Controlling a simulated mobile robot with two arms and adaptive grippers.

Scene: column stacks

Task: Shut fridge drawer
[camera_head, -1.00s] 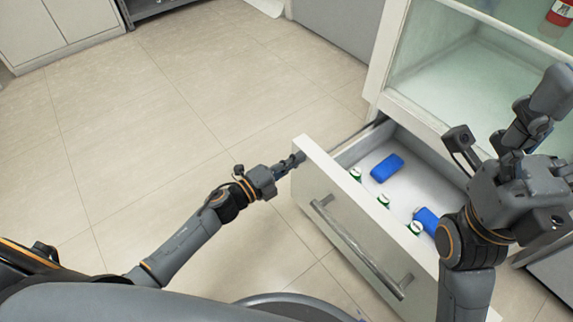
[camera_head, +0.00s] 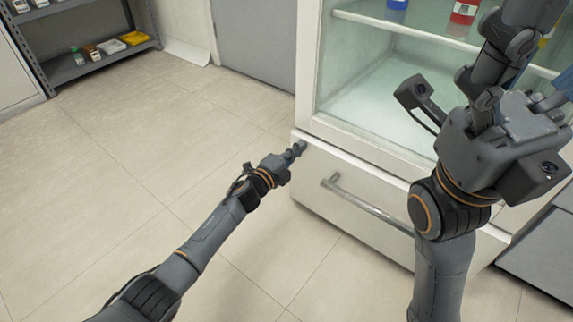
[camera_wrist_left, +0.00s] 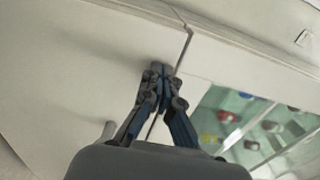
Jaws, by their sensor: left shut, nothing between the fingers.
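The fridge drawer (camera_head: 345,178) is the white front with a metal bar handle (camera_head: 365,205) at the bottom of the fridge. It sits in against the fridge body, and its inside is hidden. A thin dark seam shows beside the drawer front (camera_wrist_left: 75,70) in the left wrist view. My left gripper (camera_head: 299,147) is shut and empty, with its tips at the upper left corner of the drawer front; it also shows at the seam in the left wrist view (camera_wrist_left: 160,72). My right gripper (camera_head: 500,45) is raised in front of the fridge, and its fingers are hard to make out.
The fridge (camera_head: 305,70) has a see-through compartment above the drawer, with a red-labelled bottle (camera_head: 464,12) on its shelf. A dark shelf rack (camera_head: 95,62) with small goods stands at the far left. The tiled floor (camera_head: 130,150) on the left is clear.

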